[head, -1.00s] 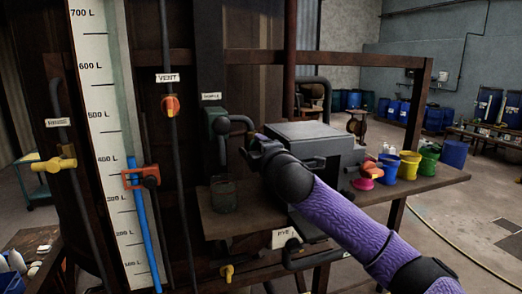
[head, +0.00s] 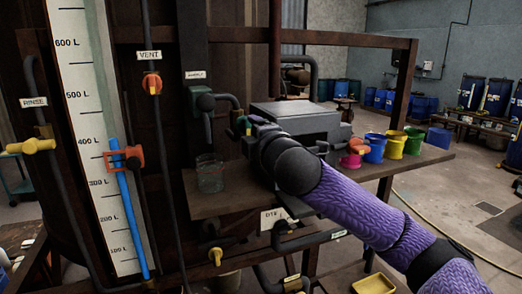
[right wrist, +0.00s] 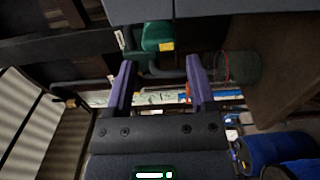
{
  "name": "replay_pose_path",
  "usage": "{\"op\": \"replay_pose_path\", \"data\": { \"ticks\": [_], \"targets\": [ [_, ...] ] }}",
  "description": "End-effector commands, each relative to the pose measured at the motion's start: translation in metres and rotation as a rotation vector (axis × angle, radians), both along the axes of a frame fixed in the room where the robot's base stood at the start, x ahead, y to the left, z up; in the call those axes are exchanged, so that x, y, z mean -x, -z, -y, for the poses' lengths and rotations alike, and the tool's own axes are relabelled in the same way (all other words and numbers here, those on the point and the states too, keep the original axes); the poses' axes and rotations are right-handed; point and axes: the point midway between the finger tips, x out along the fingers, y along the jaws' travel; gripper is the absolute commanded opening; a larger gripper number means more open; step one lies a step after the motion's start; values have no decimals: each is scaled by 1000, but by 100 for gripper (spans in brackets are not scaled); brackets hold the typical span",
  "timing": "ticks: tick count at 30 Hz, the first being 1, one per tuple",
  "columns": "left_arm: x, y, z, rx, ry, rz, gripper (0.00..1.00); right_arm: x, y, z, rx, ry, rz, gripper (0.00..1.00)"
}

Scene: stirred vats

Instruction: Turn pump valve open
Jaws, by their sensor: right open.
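My right gripper (head: 243,124) reaches in front of the grey box-shaped unit (head: 295,118) on the shelf. Its two purple fingers are apart and empty in the right wrist view (right wrist: 161,62). No label reading "pump" is legible, so I cannot tell which valve is the pump valve. Visible handles are a yellow one by the RINSE label (head: 38,146), an orange one under VENT (head: 152,82), a yellow one below the shelf (head: 215,254) and a yellow one at the bottom (head: 292,281). A dark green fitting (head: 206,102) is left of the gripper; a green part (right wrist: 157,36) shows beyond the fingers. My left gripper is out of view.
A glass jar (head: 210,176) stands on the brown shelf (head: 230,200). Several coloured cups, including a blue one (head: 374,148), stand at its right. A white level scale (head: 85,120) with a blue tube is at left. The floor at right is mostly open.

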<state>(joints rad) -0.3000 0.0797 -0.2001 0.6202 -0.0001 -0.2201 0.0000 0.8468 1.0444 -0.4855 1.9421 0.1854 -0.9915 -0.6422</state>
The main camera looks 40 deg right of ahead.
Motion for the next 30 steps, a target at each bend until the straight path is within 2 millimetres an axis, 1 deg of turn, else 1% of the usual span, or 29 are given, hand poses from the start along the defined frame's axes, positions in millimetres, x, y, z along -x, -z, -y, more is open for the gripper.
{"op": "replay_pose_path", "data": {
  "ticks": [1, 3, 7, 10, 20, 22, 23, 25, 26, 27, 28, 29, 30],
  "targets": [
    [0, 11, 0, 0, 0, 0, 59, 11, 5, -2, 4, 0, 2, 71],
    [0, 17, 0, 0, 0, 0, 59, 25, 5, -6, 4, 0, 2, 71],
    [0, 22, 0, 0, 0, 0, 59, 40, 2, -10, 1, 0, 1, 71],
    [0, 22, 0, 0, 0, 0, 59, 44, 1, -11, 0, 0, 0, 71],
    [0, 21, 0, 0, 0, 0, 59, 44, 0, -11, 0, 0, 0, 71],
    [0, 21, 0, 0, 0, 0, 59, 43, 4, -13, -9, -4, -8, 71],
    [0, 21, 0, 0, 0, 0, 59, 41, 11, -16, -25, -11, -21, 71],
    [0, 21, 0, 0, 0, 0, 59, 38, 47, -32, -100, -35, -84, 71],
    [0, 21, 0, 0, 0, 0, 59, 38, 70, -42, -154, -48, -127, 71],
    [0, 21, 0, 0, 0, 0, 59, 42, 106, -57, -246, -59, -194, 71],
    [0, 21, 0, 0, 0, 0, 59, 48, 135, -69, -324, -57, -250, 71],
    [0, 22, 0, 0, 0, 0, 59, 56, 163, -80, -407, -50, -307, 71],
    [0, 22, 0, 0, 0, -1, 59, 70, 197, -92, -511, -28, -377, 71]
  ]
}}
